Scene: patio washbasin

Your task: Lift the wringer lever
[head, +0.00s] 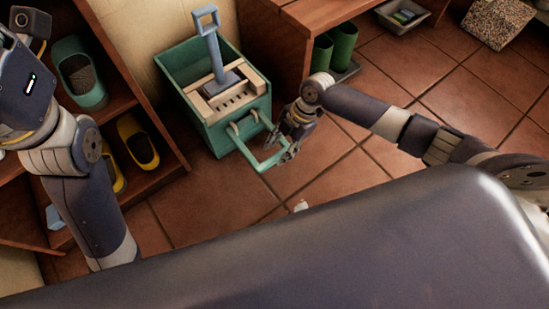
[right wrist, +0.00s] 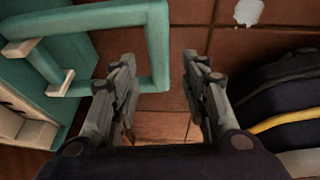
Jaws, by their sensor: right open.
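A green wringer bucket (head: 205,136) stands on the tiles beside the shelf, with a cream wringer part in its top. A green loop-shaped lever (head: 245,152) sticks out from its front on pale brackets. It also shows in the right wrist view (right wrist: 158,45). A blue-grey upright piece with a loop grip (head: 214,50) rises from the wringer. My right gripper (head: 291,143) is at the lever's outer end. In the right wrist view, my right gripper's open fingers (right wrist: 160,75) have the lever's end bar showing in the gap between them. My left gripper is out of view.
A wooden shelf with green and yellow clogs (head: 137,143) stands left of the bucket. A wooden bench (head: 285,40) and green boots (head: 343,46) are behind on the right. A small white item (head: 301,206) lies on the floor.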

